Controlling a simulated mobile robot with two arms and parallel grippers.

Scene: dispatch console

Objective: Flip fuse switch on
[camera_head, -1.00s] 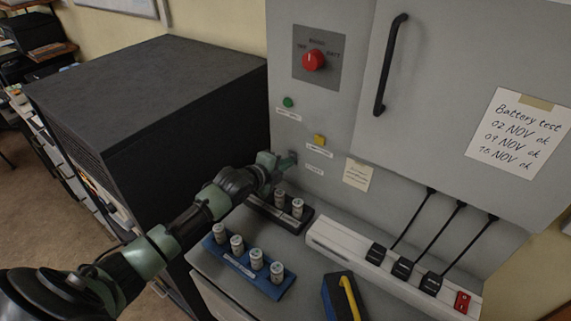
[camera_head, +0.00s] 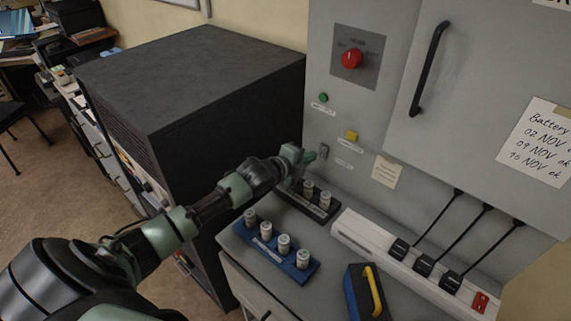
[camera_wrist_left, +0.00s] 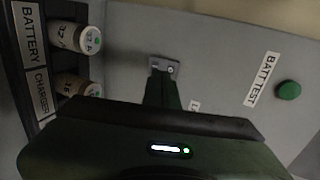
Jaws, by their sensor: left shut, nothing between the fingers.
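A small grey metal switch (camera_head: 323,151) sits low on the grey cabinet front, left of a label too small to read. It also shows in the left wrist view (camera_wrist_left: 166,66), straight beyond the fingertips. My left gripper (camera_head: 311,156) is shut and empty, its tips just left of the switch and close to the panel. In the left wrist view the dark fingers (camera_wrist_left: 162,84) point at the switch and hide part of its label. I cannot tell whether they touch it. My right gripper is not in view.
A red rotary knob (camera_head: 352,59), green button (camera_head: 323,97) and yellow button (camera_head: 351,135) are above. Batteries stand in a black holder (camera_head: 293,203) below my gripper and a blue holder (camera_head: 262,246) nearer. A white power strip (camera_head: 372,240) lies right; a black cabinet (camera_head: 190,75) stands left.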

